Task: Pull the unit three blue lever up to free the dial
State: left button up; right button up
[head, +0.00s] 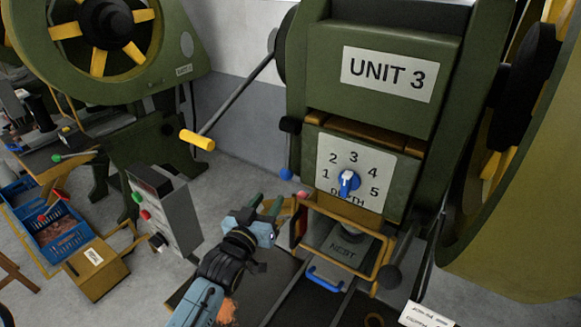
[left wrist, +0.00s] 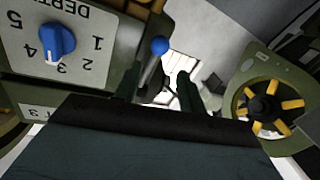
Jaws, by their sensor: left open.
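The blue lever (head: 286,174) hangs at the left side of the unit 3 press, with a blue ball at its lower end. The lever's ball also shows in the left wrist view (left wrist: 160,46), its grey rod seen between my fingers and closer to the left one. My left gripper (head: 264,206) is open and empty, below and left of the ball in the head view. I cannot tell whether a finger touches the rod. The blue dial (head: 348,183) sits on the white depth plate (head: 326,158), numbered 1 to 5. My right gripper is not in view.
A yellow-handled lever (head: 197,140) sticks out left of the press. A grey control box (head: 164,212) with buttons stands left of my arm. A yellow frame (head: 343,259) surrounds the nest below the dial. A blue crate (head: 61,237) is at far left.

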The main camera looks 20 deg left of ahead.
aim_at(284, 177)
pick_arm(q)
jog(key=w, duration=0.4)
jog(key=shift+w+a+r, duration=0.1)
jog(key=shift+w+a, duration=0.05)
jog(key=shift+w, duration=0.15)
jog(key=w, duration=0.6)
jog(key=shift+w+a, duration=0.15)
jog(key=shift+w, duration=0.55)
grip_shut()
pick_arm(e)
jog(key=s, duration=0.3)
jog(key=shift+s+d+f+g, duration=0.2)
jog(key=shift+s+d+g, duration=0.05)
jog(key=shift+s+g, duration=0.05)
